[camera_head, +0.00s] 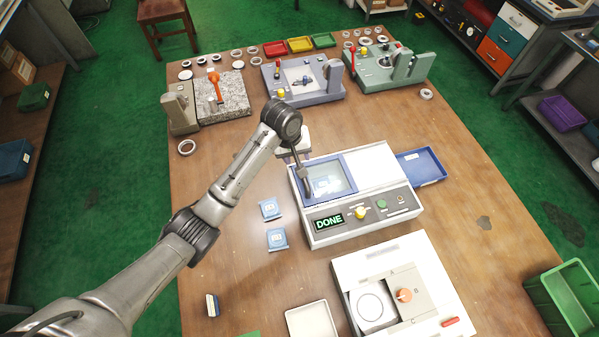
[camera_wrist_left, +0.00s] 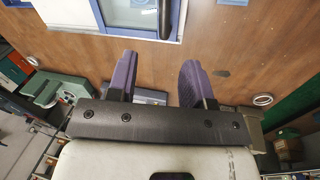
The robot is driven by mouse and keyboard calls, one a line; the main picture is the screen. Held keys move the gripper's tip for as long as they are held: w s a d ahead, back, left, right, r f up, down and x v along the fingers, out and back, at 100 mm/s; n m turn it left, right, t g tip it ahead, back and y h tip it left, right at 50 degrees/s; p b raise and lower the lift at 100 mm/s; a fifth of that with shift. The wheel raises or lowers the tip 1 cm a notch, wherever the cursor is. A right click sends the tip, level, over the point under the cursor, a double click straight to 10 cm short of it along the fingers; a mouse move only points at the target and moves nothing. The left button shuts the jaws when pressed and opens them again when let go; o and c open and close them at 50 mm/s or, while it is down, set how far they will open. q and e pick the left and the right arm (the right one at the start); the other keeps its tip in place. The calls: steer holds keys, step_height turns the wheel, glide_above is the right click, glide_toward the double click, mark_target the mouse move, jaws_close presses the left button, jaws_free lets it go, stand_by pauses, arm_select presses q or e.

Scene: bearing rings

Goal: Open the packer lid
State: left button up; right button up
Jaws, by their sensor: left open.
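The packer (camera_head: 318,228) is a white machine on the wooden table with a grey control panel and a green "DONE" display. Its blue-framed, windowed lid (camera_head: 348,166) looks shut, with something pale and blue under the window. A dark handle-like bar (camera_head: 306,184) lies along the lid's left side; a dark bar also shows at the top of the left wrist view (camera_wrist_left: 166,16). My left gripper (camera_wrist_left: 156,78) has two purple fingers spread apart with nothing between them. In the head view it is beside the packer's back-left corner, partly hidden by my arm. My right gripper is not in view.
A blue tray (camera_head: 421,167) adjoins the packer's right side. Two blue packets (camera_head: 270,208) lie to its left. A white box with an orange knob (camera_head: 404,295) stands in front. Fixtures (camera_head: 303,80) and loose rings line the back. The table's left middle is mostly clear.

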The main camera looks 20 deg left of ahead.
mark_target(304, 179)
arm_select(q)
steer(key=f, duration=0.4)
steer(key=d+f+n, duration=0.1)
steer(key=f, duration=0.3)
steer(key=w+f+n+b, duration=0.1)
steer(key=f, duration=0.2)
steer(key=shift+d+f, duration=0.25)
steer(key=shift+f, duration=0.15)
steer(key=shift+x, duration=0.9)
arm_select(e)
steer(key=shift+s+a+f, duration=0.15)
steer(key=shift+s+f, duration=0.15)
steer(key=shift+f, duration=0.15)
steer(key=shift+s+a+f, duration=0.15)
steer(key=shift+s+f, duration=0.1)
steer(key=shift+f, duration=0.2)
arm_select(q)
steer(key=shift+c, duration=0.3)
steer(key=c, duration=0.6)
jaws_close()
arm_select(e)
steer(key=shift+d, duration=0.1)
